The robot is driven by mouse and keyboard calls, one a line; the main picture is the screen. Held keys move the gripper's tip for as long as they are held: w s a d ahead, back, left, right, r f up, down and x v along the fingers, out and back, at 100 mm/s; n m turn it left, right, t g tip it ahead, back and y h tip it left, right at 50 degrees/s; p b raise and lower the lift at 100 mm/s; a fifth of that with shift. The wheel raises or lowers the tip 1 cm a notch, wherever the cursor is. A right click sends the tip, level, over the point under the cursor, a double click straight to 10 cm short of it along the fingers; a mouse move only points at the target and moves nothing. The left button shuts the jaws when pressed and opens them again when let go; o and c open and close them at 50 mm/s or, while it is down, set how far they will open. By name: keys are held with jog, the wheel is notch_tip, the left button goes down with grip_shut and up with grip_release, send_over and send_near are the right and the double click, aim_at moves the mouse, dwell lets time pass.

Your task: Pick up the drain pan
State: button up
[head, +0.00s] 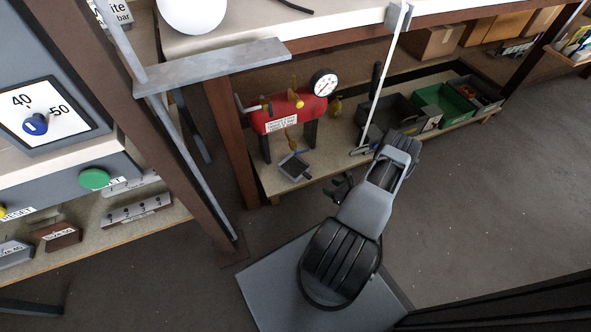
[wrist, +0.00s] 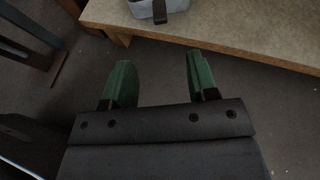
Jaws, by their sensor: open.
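The drain pan (head: 295,166) is a small grey pan. In the head view it sits on the lower wooden shelf, near the front edge, below the drain of a red tank (head: 290,110). In the wrist view only part of the grey pan (wrist: 140,9) shows at the top edge, with a dark tab (wrist: 159,12) on its near side. My gripper (wrist: 158,64) has two green fingers, spread apart with nothing between them. The pan lies beyond the fingertips, clear of them. In the head view my gripper (head: 342,187) is small and dark, in front of the shelf, right of the pan.
The lower shelf (head: 270,183) has a wooden front edge. Dark and green bins (head: 443,103) stand on it to the right. A white upright rod (head: 385,85) stands right of the tank. A brown post (head: 232,145) is at left. The floor at right is clear.

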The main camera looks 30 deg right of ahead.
aim_at(311, 178)
jog(key=b+x, duration=0.2)
jog(key=x, duration=0.5)
jog(key=shift+w+a+f, duration=0.1)
jog(key=shift+w+f, duration=0.15)
jog(key=shift+f, duration=0.05)
jog(key=b+x, duration=0.3)
jog(key=x, duration=0.2)
jog(key=shift+f, duration=0.2)
grip_shut()
